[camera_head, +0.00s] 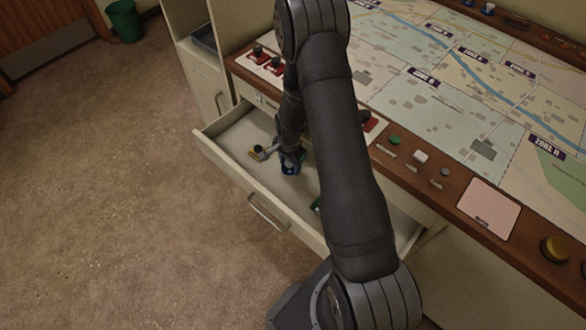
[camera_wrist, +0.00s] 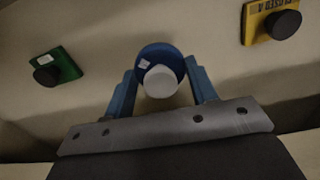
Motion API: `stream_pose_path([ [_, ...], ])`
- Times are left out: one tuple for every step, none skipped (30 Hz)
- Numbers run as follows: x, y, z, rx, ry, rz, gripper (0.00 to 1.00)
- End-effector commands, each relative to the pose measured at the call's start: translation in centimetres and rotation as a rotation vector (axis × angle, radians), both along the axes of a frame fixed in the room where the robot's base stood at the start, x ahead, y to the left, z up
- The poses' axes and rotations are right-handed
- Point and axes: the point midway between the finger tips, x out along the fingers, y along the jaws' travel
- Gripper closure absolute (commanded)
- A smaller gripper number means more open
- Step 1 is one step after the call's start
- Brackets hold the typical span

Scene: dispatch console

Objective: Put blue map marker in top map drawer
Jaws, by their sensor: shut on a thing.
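The top map drawer (camera_head: 230,160) is pulled open below the map console. My gripper (camera_head: 290,160) is down at the open drawer, partly hidden by my arm. In the wrist view my gripper (camera_wrist: 160,88) has its blue fingers shut on the blue map marker (camera_wrist: 150,56), a round blue piece with a pale knob. The blue marker also shows at the fingertips in the head view (camera_head: 290,168), inside the drawer's outline. I cannot tell whether it touches the drawer floor.
A green marker (camera_wrist: 54,66) and a yellow marker (camera_wrist: 272,22) with black knobs lie in the drawer on either side of my gripper. Red markers (camera_head: 268,60) stand on the console's left corner. The drawer's front panel and handle (camera_head: 267,213) face the open floor.

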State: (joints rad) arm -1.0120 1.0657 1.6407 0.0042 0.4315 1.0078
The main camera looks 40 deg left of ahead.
Motion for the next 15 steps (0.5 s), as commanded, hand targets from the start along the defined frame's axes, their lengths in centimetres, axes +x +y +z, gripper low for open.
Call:
stream_pose_path([
  [0.0, 0.0, -0.3, 0.0, 0.0, 0.0, 0.75],
  [0.0, 0.0, -0.4, 0.0, 0.0, 0.0, 0.75],
  [0.0, 0.0, -0.6, -0.001, 0.0, 0.0, 0.75],
  [0.0, 0.0, -0.8, -0.001, 0.001, 0.0, 0.75],
  [0.0, 0.0, -1.1, -0.001, 0.001, 0.0, 0.75],
  [0.0, -0.1, -1.6, -0.002, 0.002, 0.0, 0.75],
  [-0.1, -0.1, -2.0, -0.003, 0.002, 0.0, 0.75],
  [0.0, -0.1, -2.4, -0.002, 0.001, 0.0, 0.75],
  [0.0, -0.1, -3.0, -0.002, 0.002, 0.0, 0.75],
  [0.0, -0.1, -3.4, -0.003, 0.002, 0.0, 0.75],
  [0.0, 0.0, -3.8, -0.002, 0.001, 0.0, 0.75],
  [0.0, 0.0, -4.2, -0.002, 0.001, 0.0, 0.75],
  [0.0, 0.0, -4.4, -0.001, 0.001, 0.0, 0.75],
  [0.0, 0.0, -4.5, -0.001, 0.0, 0.0, 0.75],
  [0.0, 0.0, -4.5, 0.0, 0.0, 0.0, 0.75],
])
